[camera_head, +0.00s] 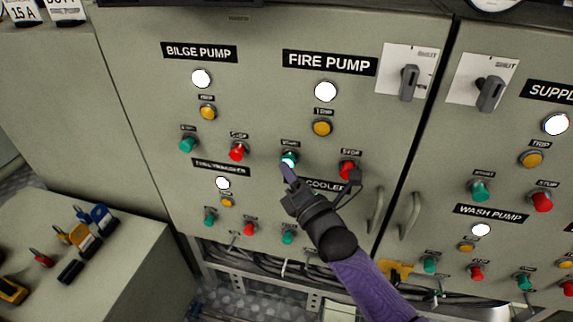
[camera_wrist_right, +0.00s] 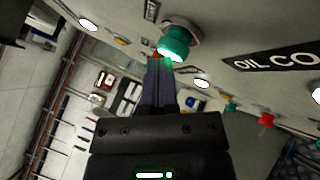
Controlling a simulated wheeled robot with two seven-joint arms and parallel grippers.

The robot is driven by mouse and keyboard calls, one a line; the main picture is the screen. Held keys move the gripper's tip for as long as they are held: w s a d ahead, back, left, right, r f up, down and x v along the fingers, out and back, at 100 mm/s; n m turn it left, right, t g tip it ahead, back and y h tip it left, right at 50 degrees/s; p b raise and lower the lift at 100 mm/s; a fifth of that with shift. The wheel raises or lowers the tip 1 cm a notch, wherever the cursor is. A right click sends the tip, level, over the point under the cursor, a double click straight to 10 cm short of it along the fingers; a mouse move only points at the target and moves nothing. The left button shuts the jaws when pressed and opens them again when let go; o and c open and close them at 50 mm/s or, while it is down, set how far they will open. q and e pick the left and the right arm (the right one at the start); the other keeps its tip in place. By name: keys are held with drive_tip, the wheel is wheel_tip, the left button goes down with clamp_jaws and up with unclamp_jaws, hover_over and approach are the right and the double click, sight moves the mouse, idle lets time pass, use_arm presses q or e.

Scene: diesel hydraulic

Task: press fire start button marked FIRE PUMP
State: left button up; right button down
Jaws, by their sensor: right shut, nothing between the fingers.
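The FIRE PUMP label (camera_head: 330,62) is on the grey panel, with a white lamp (camera_head: 325,91) and a yellow trip button (camera_head: 322,128) below it. The green start button (camera_head: 288,158) sits lower left of these, and the red stop button (camera_head: 347,169) lower right. My right gripper (camera_head: 287,168) is shut and empty, its tips at the start button. In the right wrist view the green button (camera_wrist_right: 174,44) looks lit, just beyond the fingertips (camera_wrist_right: 159,62). I cannot tell whether they touch. My left gripper is not in view.
The BILGE PUMP buttons (camera_head: 187,145) are to the left. An oil cooler row with a green button (camera_head: 288,237) lies below. Door handles (camera_head: 376,209) and rotary switches (camera_head: 409,82) stick out at the right. A bench with padlocks (camera_head: 75,234) is at lower left.

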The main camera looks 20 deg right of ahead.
drive_tip(key=shift+s+a+p, duration=0.5)
drive_tip(key=shift+s+p, duration=0.2)
drive_tip(key=shift+s, duration=0.1)
drive_tip(key=s+a+p, duration=0.1)
drive_tip(key=s, duration=0.1)
drive_tip(key=s+a+p, duration=0.1)
drive_tip(key=s, duration=0.1)
drive_tip(key=shift+a+p, duration=0.4)
idle(0.6)
